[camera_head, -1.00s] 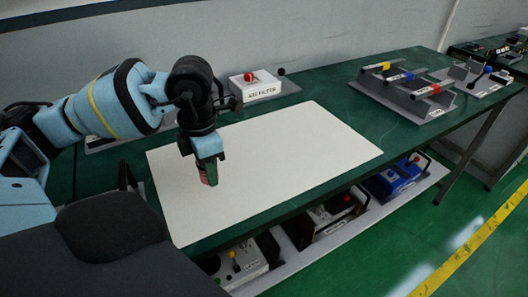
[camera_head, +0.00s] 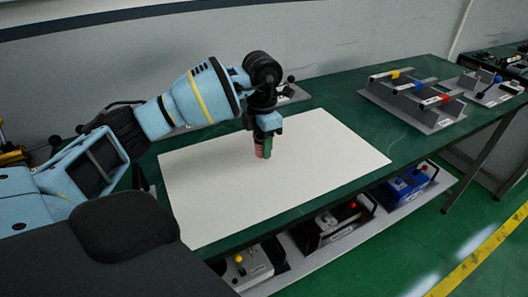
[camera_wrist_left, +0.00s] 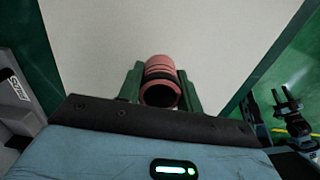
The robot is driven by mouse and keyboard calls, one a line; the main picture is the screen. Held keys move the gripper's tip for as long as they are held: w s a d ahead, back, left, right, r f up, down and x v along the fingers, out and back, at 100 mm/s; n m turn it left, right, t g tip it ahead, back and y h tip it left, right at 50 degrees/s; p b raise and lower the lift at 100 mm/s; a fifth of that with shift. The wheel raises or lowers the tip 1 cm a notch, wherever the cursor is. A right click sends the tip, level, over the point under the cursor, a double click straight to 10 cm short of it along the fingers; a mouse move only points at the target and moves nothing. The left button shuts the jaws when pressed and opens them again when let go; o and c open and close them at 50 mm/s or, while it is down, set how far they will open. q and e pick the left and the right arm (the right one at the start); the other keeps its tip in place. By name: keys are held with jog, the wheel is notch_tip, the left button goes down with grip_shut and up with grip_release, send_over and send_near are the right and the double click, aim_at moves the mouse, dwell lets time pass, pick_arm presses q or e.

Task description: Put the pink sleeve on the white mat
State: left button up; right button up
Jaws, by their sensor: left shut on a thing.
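The pink sleeve (camera_wrist_left: 160,84) is a ribbed, hollow cylinder held between the green fingers of my left gripper (camera_wrist_left: 160,92). In the head view the sleeve (camera_head: 259,147) shows beside the fingertips of my left gripper (camera_head: 264,148), which points down over the middle of the white mat (camera_head: 215,208). The gripper is shut on the sleeve. I cannot tell whether the sleeve touches the mat. The mat lies flat and bare on the green table and also fills much of the left wrist view (camera_wrist_left: 225,35).
A grey rack (camera_head: 415,100) with yellow, blue and red parts stands at the table's right. A box behind the mat is mostly hidden by my arm. A shelf below the table holds several devices, one a blue case (camera_head: 404,187). The mat around the gripper is clear.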

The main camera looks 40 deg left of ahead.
pick_arm(q)
jog(key=shift+w, duration=0.2)
jog(key=shift+w, duration=0.25)
jog(key=shift+f, duration=1.75)
jog(key=shift+s+f, duration=0.1)
jog(key=o, duration=1)
jog(key=shift+f, duration=0.1)
notch_tip(320, 180, up, 12)
jog(key=shift+r, duration=0.2)
